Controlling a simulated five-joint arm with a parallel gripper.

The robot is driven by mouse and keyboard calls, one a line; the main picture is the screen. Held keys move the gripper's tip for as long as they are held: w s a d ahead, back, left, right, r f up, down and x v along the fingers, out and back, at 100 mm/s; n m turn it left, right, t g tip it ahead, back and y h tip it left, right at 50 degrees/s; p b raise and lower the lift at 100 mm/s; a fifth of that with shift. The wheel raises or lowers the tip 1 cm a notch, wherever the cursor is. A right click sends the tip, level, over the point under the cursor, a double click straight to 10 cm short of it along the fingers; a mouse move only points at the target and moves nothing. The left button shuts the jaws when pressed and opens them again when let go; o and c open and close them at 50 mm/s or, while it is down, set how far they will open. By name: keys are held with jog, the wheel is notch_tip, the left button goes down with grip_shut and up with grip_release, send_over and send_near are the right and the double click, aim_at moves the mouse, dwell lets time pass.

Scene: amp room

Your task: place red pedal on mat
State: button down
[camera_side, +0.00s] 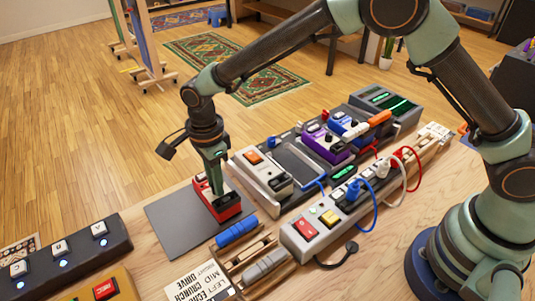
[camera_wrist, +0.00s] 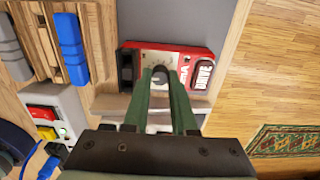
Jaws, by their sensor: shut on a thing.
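The red pedal (camera_side: 230,212), with a white top face, sits at the back right edge of the flat grey mat (camera_side: 168,222). My gripper (camera_side: 217,196) comes down on it from above and is shut on it. In the wrist view the red pedal (camera_wrist: 202,56) shows its DRIVE label, and the fingers (camera_wrist: 160,84) close at the dark knob on its face. The grey mat (camera_wrist: 178,18) lies just beyond the pedal there. My fingers hide part of the pedal. I cannot tell whether its underside touches the mat.
A wooden holder with blue (camera_side: 237,231) and grey (camera_side: 265,265) cylinders stands right of the mat. Several pedals and a power strip (camera_side: 318,222) with cables fill the table's right. A black switch unit (camera_side: 66,262) stands at front left. The mat's left part is clear.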

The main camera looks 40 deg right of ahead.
jog(key=c, duration=0.7)
grip_release()
jog(key=shift+f, duration=0.1)
notch_tip(320, 180, up, 12)
jog(key=d+r+n+t, duration=0.1)
jog(key=d+r+n, duration=0.3)
jog(key=d+r, duration=0.3)
jog(key=s+d+n+t, duration=0.1)
jog(key=s+d+n, duration=0.3)
jog(key=d, duration=0.2)
jog(key=s+d+n+t, duration=0.2)
jog(key=s+d+n, duration=0.3)
jog(key=d, duration=0.1)
jog(key=s+d+r+n+t, duration=0.1)
jog(key=s+d+n, duration=0.4)
jog(key=d, duration=0.2)
jog(key=shift+s+d+t, duration=0.1)
jog(key=shift+t, duration=0.2)
